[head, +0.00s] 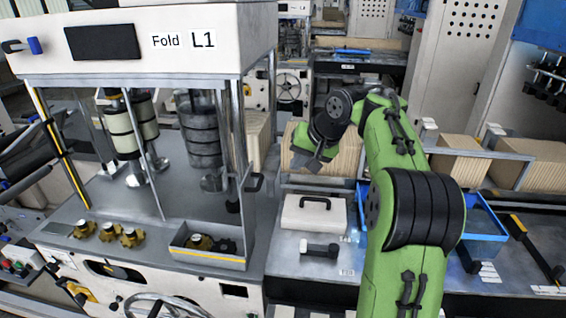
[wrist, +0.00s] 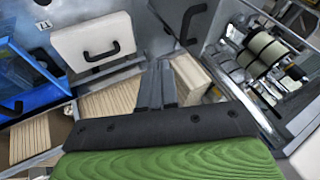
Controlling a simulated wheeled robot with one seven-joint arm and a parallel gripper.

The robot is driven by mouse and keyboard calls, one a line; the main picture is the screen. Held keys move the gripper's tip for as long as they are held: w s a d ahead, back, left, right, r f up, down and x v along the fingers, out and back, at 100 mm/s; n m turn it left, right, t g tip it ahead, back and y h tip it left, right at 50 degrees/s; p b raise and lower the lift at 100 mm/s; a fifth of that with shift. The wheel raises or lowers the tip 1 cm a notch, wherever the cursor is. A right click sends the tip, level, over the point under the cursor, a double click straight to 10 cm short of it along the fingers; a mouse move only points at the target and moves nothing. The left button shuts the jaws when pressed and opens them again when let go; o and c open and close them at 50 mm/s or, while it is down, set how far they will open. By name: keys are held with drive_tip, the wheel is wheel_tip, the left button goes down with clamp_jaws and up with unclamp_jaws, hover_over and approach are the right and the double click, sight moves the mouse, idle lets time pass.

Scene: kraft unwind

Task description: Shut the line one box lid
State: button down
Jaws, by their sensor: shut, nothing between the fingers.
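A white box (head: 313,214) with a black handle on its upper face sits on the grey counter, just right of the machine marked L1. It also shows in the wrist view (wrist: 92,45), upper left, with its handle toward the fingers. I cannot tell how far its lid is open. My gripper (head: 308,163) is above and behind the box in the head view, apart from it. In the wrist view my gripper (wrist: 156,84) has its fingers together, with nothing between them, to the right of the white box.
A blue tray (head: 487,228) stands right of the box, partly behind my arm. A black-handled tool (head: 320,250) lies in front of the box. Cardboard stacks (head: 342,160) stand behind it. The fold machine (head: 140,40) blocks the left side.

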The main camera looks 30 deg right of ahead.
drive_tip(key=w+a+f+b, duration=0.1)
drive_tip(key=w+a+f, duration=0.3)
drive_tip(key=w+f, duration=0.2)
drive_tip(key=shift+x, duration=1.05)
drive_tip(key=shift+s+a, duration=0.15)
drive_tip(key=shift+s, duration=0.05)
